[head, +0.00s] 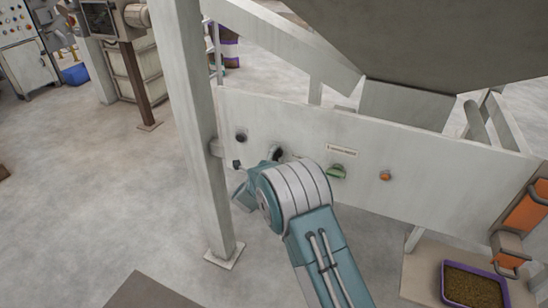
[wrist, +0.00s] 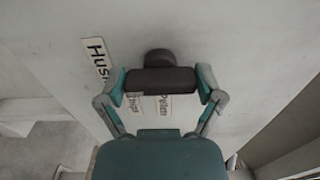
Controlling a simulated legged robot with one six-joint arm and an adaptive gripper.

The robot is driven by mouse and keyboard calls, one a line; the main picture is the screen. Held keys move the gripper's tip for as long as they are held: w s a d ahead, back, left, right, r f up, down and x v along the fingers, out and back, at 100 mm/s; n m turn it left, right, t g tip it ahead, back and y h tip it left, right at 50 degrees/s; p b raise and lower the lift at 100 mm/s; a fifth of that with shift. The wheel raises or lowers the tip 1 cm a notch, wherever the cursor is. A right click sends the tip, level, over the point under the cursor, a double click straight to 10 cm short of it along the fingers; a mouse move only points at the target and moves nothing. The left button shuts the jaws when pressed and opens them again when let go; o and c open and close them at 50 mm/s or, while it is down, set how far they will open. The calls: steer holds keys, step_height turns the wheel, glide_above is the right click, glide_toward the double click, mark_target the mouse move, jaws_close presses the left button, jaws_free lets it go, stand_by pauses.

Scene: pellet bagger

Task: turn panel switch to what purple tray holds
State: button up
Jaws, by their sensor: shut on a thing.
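The panel switch (wrist: 160,80) is a dark bar-shaped handle, with a dark round part behind it on the pale panel. My gripper (wrist: 160,84) is shut on the switch, one finger at each end of the bar. In the wrist view, a label starting "Hus" (wrist: 97,58) is left of the switch; labels reading like "Chips" (wrist: 133,102) and "Pelen" (wrist: 164,106) are partly hidden below it. In the head view my arm hides most of the gripper. The purple tray (head: 443,283) at lower right holds fine brown-yellow grains, too small to name.
The pale panel (head: 430,195) also carries a dark knob (head: 240,136), a green knob (head: 337,171) and an orange button (head: 385,175). A pale post (head: 190,110) stands left of my arm. Open floor lies left.

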steer(key=o, duration=0.9)
steer(key=shift+s+d+f, duration=0.1)
steer(key=shift+f, duration=0.3)
steer(key=shift+c, duration=0.2)
steer(key=shift+r, duration=0.1)
steer(key=v, duration=1.2)
steer(key=shift+r, duration=0.1)
